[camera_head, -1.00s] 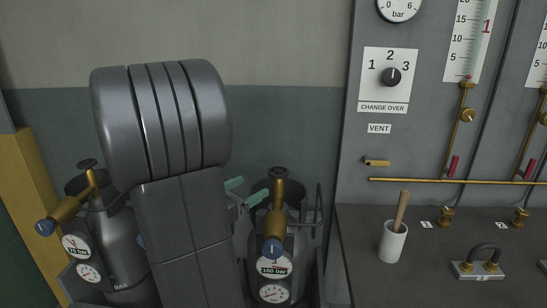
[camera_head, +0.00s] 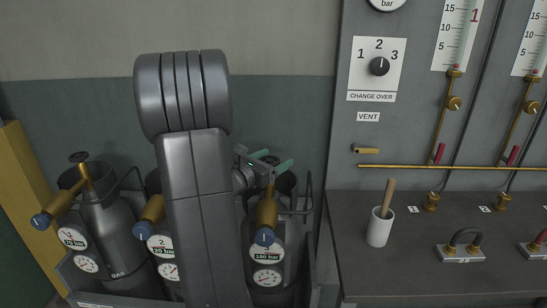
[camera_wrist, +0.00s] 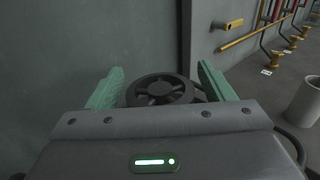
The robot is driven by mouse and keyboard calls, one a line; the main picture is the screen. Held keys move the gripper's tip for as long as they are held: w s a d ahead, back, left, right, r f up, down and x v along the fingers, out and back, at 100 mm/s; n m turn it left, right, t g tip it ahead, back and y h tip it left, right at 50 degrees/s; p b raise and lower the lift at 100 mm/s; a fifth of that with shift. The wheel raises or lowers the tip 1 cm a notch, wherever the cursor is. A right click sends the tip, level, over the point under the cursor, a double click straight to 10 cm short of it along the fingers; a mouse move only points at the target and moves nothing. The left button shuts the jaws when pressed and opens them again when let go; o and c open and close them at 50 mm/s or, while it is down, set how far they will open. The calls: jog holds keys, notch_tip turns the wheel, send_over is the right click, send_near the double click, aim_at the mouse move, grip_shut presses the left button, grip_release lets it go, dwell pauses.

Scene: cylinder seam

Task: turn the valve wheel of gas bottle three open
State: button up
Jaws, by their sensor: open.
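Gas bottle three (camera_head: 268,235) stands right of my arm in the head view, with a brass regulator (camera_head: 267,212) and a gauge reading 180 bar. Its dark valve wheel is mostly hidden there behind my gripper (camera_head: 270,162). In the wrist view the spoked valve wheel (camera_wrist: 160,90) shows between the green fingers of my gripper (camera_wrist: 160,88). The fingers are open, one on each side of the wheel, with a visible gap on both sides. The wheel's near edge is hidden by the gripper body. I cannot tell whether the fingers are level with the wheel.
Gas bottle two (camera_head: 160,245) is partly behind my arm, and another bottle (camera_head: 115,225) stands at the left. A metal guard loop (camera_head: 308,195) is right of bottle three. A grey bench (camera_head: 410,265) carries a white cup (camera_head: 379,228) holding a stick.

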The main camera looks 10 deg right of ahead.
jog(key=shift+w+d, duration=0.1)
jog(key=shift+d, duration=0.05)
jog(key=shift+c, duration=0.4)
jog(key=c, duration=0.9)
